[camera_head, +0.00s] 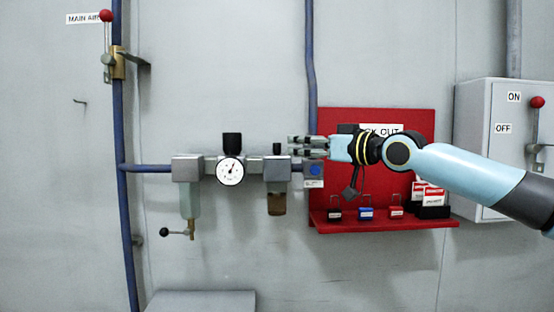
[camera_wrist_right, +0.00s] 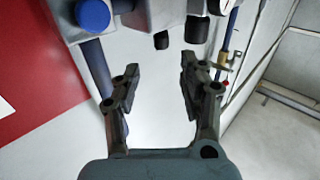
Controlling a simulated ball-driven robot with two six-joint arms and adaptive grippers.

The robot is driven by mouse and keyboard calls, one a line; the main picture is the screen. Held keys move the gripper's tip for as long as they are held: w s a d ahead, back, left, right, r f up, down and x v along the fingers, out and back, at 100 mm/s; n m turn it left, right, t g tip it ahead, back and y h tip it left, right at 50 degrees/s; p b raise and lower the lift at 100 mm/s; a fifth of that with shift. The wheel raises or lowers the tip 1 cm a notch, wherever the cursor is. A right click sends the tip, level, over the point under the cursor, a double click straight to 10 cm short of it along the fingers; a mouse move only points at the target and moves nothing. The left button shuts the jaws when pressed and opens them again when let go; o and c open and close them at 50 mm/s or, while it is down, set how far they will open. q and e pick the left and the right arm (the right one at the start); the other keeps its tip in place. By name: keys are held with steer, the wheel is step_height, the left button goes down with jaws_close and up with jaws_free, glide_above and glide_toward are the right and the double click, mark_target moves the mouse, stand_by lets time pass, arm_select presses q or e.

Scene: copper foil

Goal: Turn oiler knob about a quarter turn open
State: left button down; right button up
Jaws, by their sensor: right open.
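The oiler is the right-hand unit on the air line, with a brown oil bowl (camera_head: 277,204) below. Its small black knob (camera_head: 277,148) stands on top and also shows in the right wrist view (camera_wrist_right: 161,41), pointing down the picture. My right gripper (camera_head: 293,146) comes in from the right at the knob's height, its fingertips just right of the knob. In the wrist view the gripper (camera_wrist_right: 158,76) is open and empty, with the knob beyond the gap between the fingertips, apparently not touched. My left gripper is not in view.
A pressure gauge (camera_head: 230,171) and a larger black regulator knob (camera_head: 232,142) are left of the oiler. A blue button (camera_head: 315,170) is just right. A red lockout board (camera_head: 420,151) with several padlocks is behind my right arm. A grey switch box (camera_head: 505,190) is farther right.

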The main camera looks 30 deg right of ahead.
mark_target(279, 144)
steer(key=b+x, duration=0.2)
steer(key=x, duration=0.5)
steer(key=shift+w+a, duration=0.15)
steer(key=shift+w, duration=0.15)
steer(key=shift+w+a, duration=0.1)
steer(key=shift+w, duration=0.35)
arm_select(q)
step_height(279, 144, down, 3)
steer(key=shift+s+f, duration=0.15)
arm_select(e)
jaws_close()
